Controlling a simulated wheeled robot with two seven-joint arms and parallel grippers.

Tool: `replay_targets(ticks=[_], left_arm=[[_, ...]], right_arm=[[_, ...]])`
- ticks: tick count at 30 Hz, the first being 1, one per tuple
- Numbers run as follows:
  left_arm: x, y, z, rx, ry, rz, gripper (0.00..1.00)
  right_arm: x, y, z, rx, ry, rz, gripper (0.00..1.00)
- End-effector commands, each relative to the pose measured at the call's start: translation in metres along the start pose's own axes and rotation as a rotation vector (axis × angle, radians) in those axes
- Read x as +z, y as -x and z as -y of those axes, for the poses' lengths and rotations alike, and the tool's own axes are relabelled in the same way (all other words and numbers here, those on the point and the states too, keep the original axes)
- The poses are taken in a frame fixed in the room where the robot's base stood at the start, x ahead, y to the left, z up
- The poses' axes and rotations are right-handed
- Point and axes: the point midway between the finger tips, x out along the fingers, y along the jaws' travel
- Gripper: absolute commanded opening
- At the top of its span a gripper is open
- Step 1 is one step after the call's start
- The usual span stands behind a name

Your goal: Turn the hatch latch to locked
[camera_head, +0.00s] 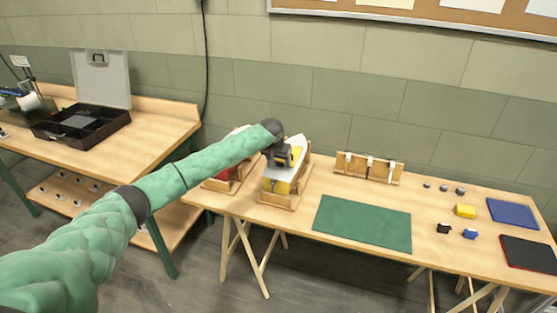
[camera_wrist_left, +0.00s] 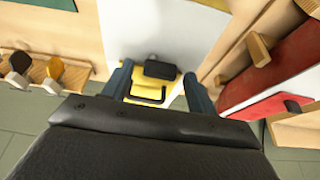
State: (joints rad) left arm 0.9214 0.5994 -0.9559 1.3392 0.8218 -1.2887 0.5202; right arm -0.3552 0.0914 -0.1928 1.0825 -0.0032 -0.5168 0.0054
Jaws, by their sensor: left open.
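A yellow and white vehicle body (camera_head: 297,150) sits in a wooden cradle (camera_head: 277,199) on the right-hand bench. In the left wrist view, a black block (camera_wrist_left: 160,70) and a thin dark bent bar (camera_wrist_left: 148,101) lie on its yellow and white top. I cannot tell which of these is the hatch latch, or whether it stands locked. My left gripper (camera_head: 284,157) is over this body. In the left wrist view its two blue-grey fingers (camera_wrist_left: 157,76) are apart, one on each side of the black block, with no clear contact. My right gripper is out of view.
A red body (camera_head: 241,169) in its own cradle is close on the left. A wooden rack (camera_head: 367,168) with white-topped pieces stands behind the green mat (camera_head: 362,222). Small blocks and blue and black trays lie at right. An open black case (camera_head: 81,127) is on the left bench.

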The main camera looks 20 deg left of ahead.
Motion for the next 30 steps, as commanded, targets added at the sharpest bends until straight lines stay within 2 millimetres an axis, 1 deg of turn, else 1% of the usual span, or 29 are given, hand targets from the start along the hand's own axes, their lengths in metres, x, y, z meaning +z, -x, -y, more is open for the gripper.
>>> replay_targets(ticks=[6, 8, 9, 13, 23, 30], left_arm=[[0.0001, -0.0005, -0.0002, 0.0, 0.0, 0.0, 0.58], [0.0001, -0.0004, -0.0002, 0.0, 0.0, 0.0, 0.46], [0.0001, -0.0004, -0.0002, 0.0, 0.0, 0.0, 0.39], [0.0, -0.0003, -0.0002, 0.0, 0.0, 0.0, 0.13], [-0.0004, -0.0004, 0.0002, 0.016, -0.034, 0.0, 0.14], [-0.0014, -0.0018, 0.0006, 0.07, -0.16, 0.0, 0.14]], right_arm=[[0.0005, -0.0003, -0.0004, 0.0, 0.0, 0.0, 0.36], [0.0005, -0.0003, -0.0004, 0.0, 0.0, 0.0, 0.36], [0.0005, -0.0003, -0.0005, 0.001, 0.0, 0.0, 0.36], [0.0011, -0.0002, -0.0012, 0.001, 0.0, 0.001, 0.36], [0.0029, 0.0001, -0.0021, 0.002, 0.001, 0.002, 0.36], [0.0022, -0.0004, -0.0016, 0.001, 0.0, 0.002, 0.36]])
